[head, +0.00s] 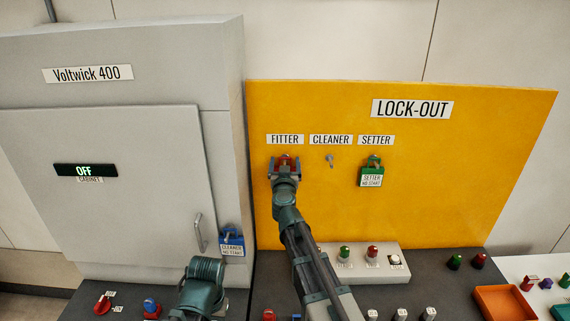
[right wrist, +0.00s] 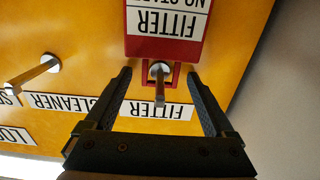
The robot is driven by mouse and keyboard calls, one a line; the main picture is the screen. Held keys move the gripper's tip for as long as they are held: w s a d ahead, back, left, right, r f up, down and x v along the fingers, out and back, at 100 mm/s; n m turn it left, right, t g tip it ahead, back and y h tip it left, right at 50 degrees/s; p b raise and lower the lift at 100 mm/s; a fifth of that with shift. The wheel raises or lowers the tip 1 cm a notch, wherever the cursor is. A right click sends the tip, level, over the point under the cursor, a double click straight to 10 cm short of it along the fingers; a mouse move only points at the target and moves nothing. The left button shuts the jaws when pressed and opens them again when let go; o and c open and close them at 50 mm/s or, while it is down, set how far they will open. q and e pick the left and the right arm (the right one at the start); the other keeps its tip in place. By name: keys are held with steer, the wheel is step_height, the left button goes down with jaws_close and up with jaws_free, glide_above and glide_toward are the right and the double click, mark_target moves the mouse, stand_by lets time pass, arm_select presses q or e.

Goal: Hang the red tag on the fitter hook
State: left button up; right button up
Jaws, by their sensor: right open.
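The red tag (right wrist: 188,46) hangs on the fitter hook (right wrist: 160,92), flat against the yellow lock-out board (head: 470,170). In the right wrist view, upside down, its red loop surrounds the metal peg. My right gripper (right wrist: 159,74) is open, with one finger on each side of the hook and loop, and no grip on the tag. In the head view my right gripper (head: 285,167) covers most of the tag, below the FITTER label (head: 285,139). A teal part of my left arm shows at the bottom; its gripper fingers are not visible.
The cleaner hook (head: 330,160) is bare. A green tag (head: 371,176) hangs on the setter hook. A blue tag (head: 232,242) hangs on the grey cabinet (head: 130,200) near its handle. A button box (head: 360,263) and an orange tray (head: 505,303) sit below the board.

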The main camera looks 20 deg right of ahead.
steer(key=v, duration=1.4)
